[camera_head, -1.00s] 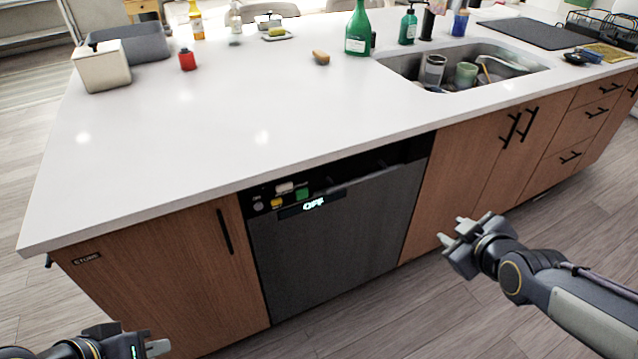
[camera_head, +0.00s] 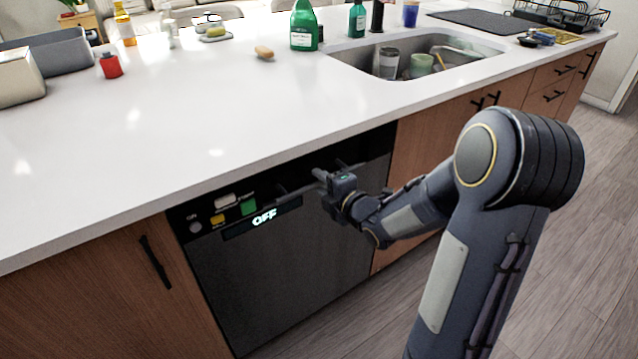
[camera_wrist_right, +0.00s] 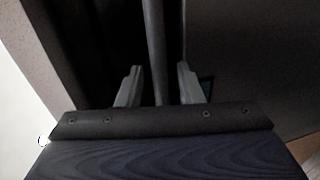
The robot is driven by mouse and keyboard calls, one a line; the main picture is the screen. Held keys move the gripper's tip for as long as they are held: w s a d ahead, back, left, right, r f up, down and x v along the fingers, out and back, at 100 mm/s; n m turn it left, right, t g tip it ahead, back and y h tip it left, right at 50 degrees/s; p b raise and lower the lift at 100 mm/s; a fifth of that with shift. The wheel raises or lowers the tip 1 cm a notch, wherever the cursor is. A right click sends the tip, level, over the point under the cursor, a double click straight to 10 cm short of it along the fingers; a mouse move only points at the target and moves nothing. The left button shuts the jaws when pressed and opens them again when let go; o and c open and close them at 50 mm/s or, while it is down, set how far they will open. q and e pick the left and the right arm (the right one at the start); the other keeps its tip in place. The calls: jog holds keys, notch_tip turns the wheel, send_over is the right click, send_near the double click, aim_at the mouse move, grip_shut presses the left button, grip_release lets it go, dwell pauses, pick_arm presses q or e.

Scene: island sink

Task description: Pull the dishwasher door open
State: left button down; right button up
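The dishwasher door (camera_head: 285,265) is a dark grey panel under the counter. It stands closed, with a lit "OFF" display and small buttons along its top left. Its dark bar handle (camera_head: 292,190) runs along the upper edge, partly hidden by my right gripper. My right gripper (camera_head: 320,181) is at the handle. In the right wrist view, its two fingers (camera_wrist_right: 159,82) are apart, one on each side of the handle bar (camera_wrist_right: 154,40), with gaps visible on both sides. My left gripper is out of view.
The white countertop (camera_head: 190,110) overhangs just above the handle. Wooden cabinets flank the dishwasher, with a cabinet handle (camera_head: 154,262) at left. A sink (camera_head: 450,50) holds several dishes. Open wooden floor (camera_head: 570,260) lies at right.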

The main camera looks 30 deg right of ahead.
jog(key=shift+w+f, duration=0.1)
jog(key=shift+w, duration=0.35)
grip_shut()
